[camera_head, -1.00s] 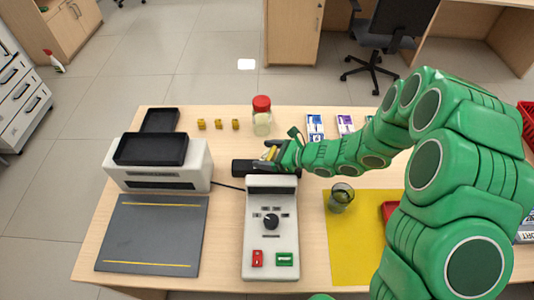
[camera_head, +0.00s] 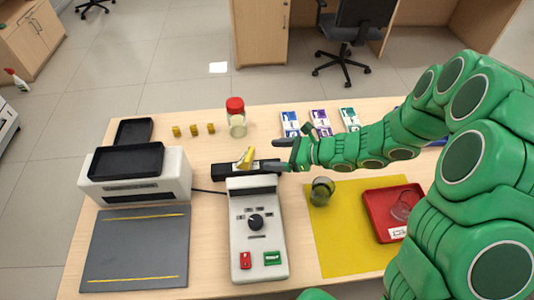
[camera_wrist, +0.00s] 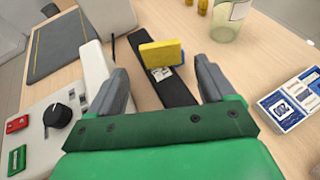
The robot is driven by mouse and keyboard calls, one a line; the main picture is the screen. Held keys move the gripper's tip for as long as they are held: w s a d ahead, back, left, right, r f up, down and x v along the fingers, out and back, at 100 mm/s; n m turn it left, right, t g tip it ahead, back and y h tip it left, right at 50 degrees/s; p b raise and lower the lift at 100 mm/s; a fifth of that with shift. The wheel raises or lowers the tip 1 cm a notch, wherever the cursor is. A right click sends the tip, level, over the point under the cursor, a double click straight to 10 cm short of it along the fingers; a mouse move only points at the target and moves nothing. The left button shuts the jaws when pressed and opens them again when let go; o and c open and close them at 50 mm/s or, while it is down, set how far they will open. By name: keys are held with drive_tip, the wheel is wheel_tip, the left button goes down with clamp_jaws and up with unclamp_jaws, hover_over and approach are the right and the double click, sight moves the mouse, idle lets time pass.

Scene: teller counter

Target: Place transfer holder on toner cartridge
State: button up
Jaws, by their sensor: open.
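The toner cartridge is a long black bar (camera_head: 229,172) lying on the counter behind the white machine. It also shows in the wrist view (camera_wrist: 176,95). A yellow piece (camera_head: 246,158), which I take as the transfer holder, sits on top of the bar. In the wrist view the yellow holder (camera_wrist: 162,54) stands upright across the bar, by a small white label. My gripper (camera_head: 279,155) is open and empty, just right of the holder in the head view. In the wrist view its fingers (camera_wrist: 162,76) are spread on the near side of the holder, apart from it.
A white control machine (camera_head: 255,230) stands just in front of the bar, close to my gripper. A red-lidded jar (camera_head: 236,118) stands behind. A dark glass (camera_head: 321,191) and red tray (camera_head: 375,218) are on a yellow mat (camera_head: 345,255) at right.

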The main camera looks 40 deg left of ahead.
drive_tip(key=shift+w+d+r, duration=0.15)
drive_tip(key=shift+d, duration=0.25)
drive_tip(key=s+d+r+n+g+h, duration=0.1)
drive_tip(key=s+d+r+n+h, duration=0.3)
drive_tip(key=d+r+n, duration=0.65)
drive_tip(key=s+d+r+n+t+h, duration=0.1)
drive_tip(key=s+d+r+h, duration=0.1)
drive_tip(key=d, duration=0.9)
drive_tip(key=s+d+r+n+t+h, duration=0.1)
drive_tip(key=s+d+r, duration=0.4)
drive_tip(key=d, duration=0.7)
drive_tip(key=s+d+r+n+t+h, duration=0.1)
drive_tip(key=s+d+r+h, duration=0.3)
drive_tip(key=d, duration=0.8)
drive_tip(key=shift+s+r+t+h, duration=0.15)
drive_tip(key=shift+s+t+h, duration=0.55)
drive_tip(key=shift+s, duration=0.3)
